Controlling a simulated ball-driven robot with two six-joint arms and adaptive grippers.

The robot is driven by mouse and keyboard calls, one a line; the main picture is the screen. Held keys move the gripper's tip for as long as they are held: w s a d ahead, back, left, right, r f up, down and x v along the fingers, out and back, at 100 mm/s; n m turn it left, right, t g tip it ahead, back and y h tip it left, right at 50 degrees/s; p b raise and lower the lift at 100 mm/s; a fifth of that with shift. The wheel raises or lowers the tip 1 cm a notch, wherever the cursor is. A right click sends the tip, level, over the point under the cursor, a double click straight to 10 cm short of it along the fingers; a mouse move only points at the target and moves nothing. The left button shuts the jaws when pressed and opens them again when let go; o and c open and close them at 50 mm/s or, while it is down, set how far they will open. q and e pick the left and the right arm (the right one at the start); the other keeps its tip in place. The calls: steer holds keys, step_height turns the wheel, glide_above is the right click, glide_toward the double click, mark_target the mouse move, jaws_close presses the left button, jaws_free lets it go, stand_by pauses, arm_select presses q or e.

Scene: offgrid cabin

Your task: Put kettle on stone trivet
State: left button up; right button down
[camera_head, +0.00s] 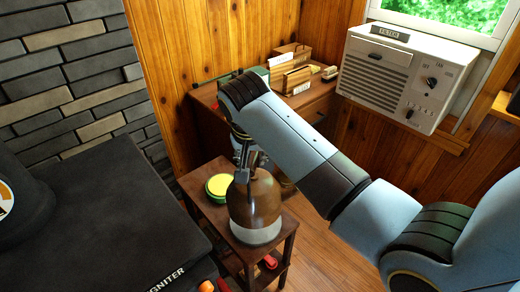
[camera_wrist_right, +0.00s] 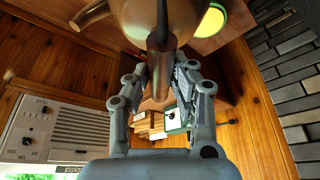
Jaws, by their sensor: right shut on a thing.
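The brown kettle (camera_head: 255,203) is at the small wooden side table, upright. A pale grey band (camera_head: 257,235) shows at its bottom; I cannot tell whether this is its own base or the stone trivet under it. No other stone trivet can be made out. My right gripper (camera_head: 246,155) is above the kettle, partly hidden by my arm. In the right wrist view its fingers (camera_wrist_right: 160,85) are closed around the kettle's brown handle (camera_wrist_right: 161,68), with the kettle body (camera_wrist_right: 150,15) beyond and the spout (camera_wrist_right: 90,14) at left. My left gripper is not in view.
A yellow-green round tin (camera_head: 219,187) sits on the side table (camera_head: 202,205), left of the kettle. A black stove top (camera_head: 110,215) lies to the left. Behind is a wooden desk (camera_head: 315,103) with boxes; a white wall unit (camera_head: 395,75) hangs at right.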

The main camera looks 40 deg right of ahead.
steer(key=r+p, duration=0.1)
steer(key=w+r+m+p, duration=0.1)
steer(key=d+r+p, duration=0.1)
steer(key=p, duration=0.1)
steer(key=shift+w+r+m+h, duration=0.1)
steer(key=shift+w+m+h, duration=0.15)
steer(key=shift+m+h, duration=0.15)
steer(key=shift+w+d+r+m+p, duration=0.15)
steer(key=shift+m+p, duration=0.15)
steer(key=shift+p, duration=0.35)
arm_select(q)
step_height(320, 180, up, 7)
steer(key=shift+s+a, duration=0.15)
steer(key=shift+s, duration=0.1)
arm_select(e)
steer(key=shift+p, duration=0.35)
arm_select(q)
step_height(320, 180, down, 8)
steer(key=b, duration=0.9)
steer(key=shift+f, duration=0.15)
arm_select(e)
steer(key=shift+f, duration=6.45)
arm_select(q)
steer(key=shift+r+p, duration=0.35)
steer(key=shift+p, duration=0.05)
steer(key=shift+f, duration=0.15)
arm_select(e)
steer(key=shift+f, duration=0.6)
